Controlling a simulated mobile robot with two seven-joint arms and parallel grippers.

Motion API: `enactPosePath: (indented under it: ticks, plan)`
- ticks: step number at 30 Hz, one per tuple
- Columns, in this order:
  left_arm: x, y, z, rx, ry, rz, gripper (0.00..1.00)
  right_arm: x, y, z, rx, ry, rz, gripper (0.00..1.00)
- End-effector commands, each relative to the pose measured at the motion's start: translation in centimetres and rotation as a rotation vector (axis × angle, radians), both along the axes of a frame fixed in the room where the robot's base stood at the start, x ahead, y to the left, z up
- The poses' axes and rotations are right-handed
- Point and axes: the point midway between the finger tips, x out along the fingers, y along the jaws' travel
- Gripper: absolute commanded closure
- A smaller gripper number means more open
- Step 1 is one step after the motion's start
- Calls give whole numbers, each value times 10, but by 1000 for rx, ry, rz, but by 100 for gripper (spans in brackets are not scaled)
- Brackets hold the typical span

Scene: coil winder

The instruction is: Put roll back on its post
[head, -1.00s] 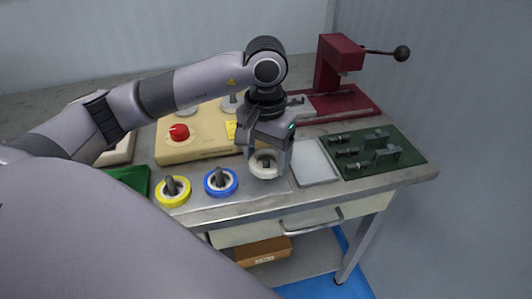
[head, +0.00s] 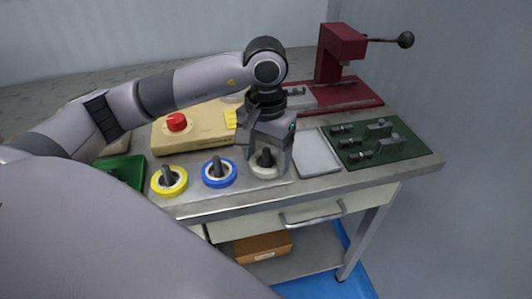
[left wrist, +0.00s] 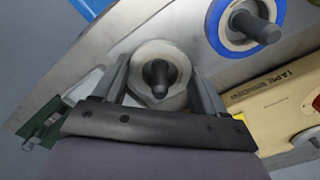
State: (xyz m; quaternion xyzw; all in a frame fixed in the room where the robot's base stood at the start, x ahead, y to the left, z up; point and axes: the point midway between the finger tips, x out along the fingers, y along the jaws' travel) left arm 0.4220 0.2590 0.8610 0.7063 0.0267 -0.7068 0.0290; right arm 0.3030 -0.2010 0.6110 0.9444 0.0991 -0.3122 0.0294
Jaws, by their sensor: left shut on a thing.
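My left gripper (head: 267,160) points down over the right end of the metal plate and is shut on a white roll (head: 264,173). A dark post (head: 266,156) stands up through the roll's hole. The left wrist view shows the white roll (left wrist: 142,76) between the two fingers, around the dark post (left wrist: 159,78). The roll looks low on the post, but whether it rests on the plate is hard to tell. My right gripper is not in view.
A blue roll (head: 233,180) and a yellow roll (head: 158,190) sit on neighbouring posts to the left. A beige box with a red knob (head: 177,122) stands behind. A pale tray (head: 318,153), green fixture board (head: 397,158) and red press (head: 340,50) are to the right.

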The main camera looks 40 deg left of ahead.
Motion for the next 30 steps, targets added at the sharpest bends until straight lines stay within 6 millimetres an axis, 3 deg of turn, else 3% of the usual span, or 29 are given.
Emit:
enactPosePath:
  ticks: [2, 3, 5, 6, 14, 19, 24, 30]
  plan:
    - [0, 0, -3, 0, -1, 0, 58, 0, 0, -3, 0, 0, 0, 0]
    - [0, 0, -2, 0, -1, 0, 22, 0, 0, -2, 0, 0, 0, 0]
    - [0, 0, -2, 0, -1, 0, 2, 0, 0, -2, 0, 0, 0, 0]
    - [0, 0, -2, 0, 0, 0, 0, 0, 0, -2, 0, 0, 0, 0]
    - [0, 0, -2, 0, 0, 0, 0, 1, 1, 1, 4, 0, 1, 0]
    - [0, 0, -2, 0, 0, 0, 0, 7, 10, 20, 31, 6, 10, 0]
    - [1, 0, 34, -2, -6, -1, 0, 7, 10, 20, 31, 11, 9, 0]
    - [1, 0, 61, -1, -2, 1, 0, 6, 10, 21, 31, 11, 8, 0]
